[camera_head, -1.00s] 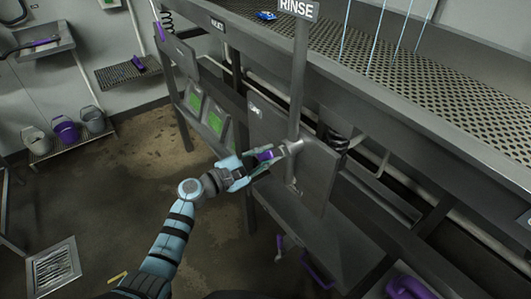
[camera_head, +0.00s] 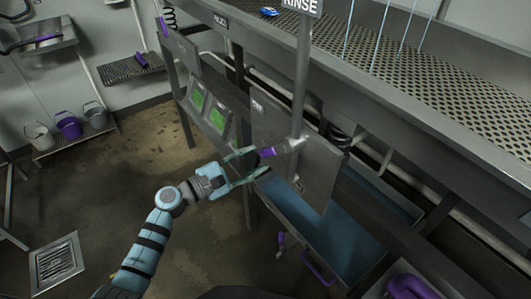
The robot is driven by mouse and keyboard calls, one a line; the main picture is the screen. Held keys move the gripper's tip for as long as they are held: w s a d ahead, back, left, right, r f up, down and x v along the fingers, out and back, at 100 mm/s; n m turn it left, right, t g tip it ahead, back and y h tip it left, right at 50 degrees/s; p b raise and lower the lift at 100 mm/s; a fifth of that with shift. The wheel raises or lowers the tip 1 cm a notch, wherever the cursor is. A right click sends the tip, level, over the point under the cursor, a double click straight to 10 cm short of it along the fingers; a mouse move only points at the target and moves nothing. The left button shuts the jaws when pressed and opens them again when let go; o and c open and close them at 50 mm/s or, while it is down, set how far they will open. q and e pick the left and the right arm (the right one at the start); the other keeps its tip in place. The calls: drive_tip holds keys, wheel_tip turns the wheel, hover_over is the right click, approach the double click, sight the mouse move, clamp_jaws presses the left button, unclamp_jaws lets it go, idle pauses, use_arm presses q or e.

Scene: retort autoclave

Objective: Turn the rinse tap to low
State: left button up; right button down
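The rinse tap has a purple handle (camera_head: 267,152) on a metal body (camera_head: 289,146), in front of a grey panel (camera_head: 300,165) and the post under the RINSE sign (camera_head: 301,3). The handle points left, towards my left gripper. My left gripper (camera_head: 257,166) is open with nothing held between its fingers. Its fingertips are close to the handle's end; I cannot tell if either touches it. The dial marks for low are not readable. My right gripper is not in view.
A trough (camera_head: 330,232) with a blue interior lies under the panel. A perforated metal bench (camera_head: 450,110) runs along the upper right. Buckets (camera_head: 68,126) stand on a low rack at the left. A floor grate (camera_head: 57,266) lies at lower left. The middle floor is clear.

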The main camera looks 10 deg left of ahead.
use_arm(q)
drive_tip(key=v, duration=0.6)
